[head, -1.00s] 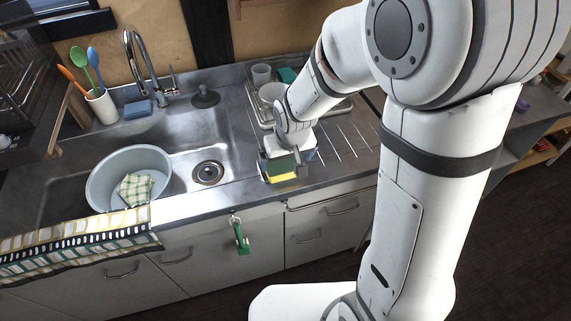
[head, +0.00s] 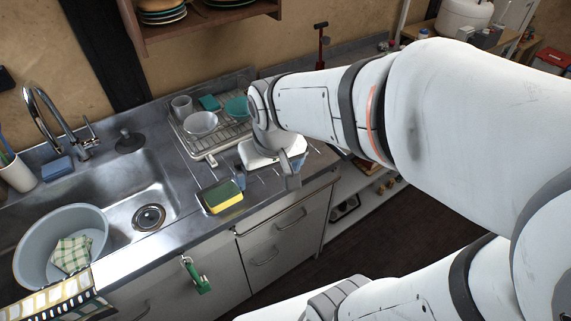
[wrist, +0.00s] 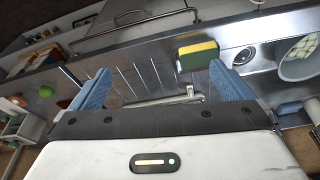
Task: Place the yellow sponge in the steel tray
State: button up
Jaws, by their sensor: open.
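The yellow sponge (head: 222,198) has a dark green top layer. It lies near the counter's front edge, between the sink and my gripper, and also shows in the wrist view (wrist: 198,58). A thin grey rim, seemingly the small steel tray (head: 203,199), shows around the sponge, which appears to lie in it. How deep it sits is hard to tell. My gripper (head: 268,174) is open and empty, to the right of the sponge and apart from it, over the ridged drainboard. Its blue fingers (wrist: 160,75) are spread in the wrist view with nothing between them.
A wire dish rack (head: 215,140) with cups and bowls stands behind the sponge. The sink (head: 120,180) with a grey basin (head: 92,213) and checked cloth is at left. A green-handled item (head: 196,275) hangs on the cabinet front. The drainboard beside the sponge is clear.

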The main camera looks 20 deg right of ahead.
jog(key=s+d+r+m, duration=0.1)
jog(key=s+d, duration=0.2)
jog(key=s, duration=0.2)
jog(key=shift+s+d+r, duration=0.3)
dwell(1.0)
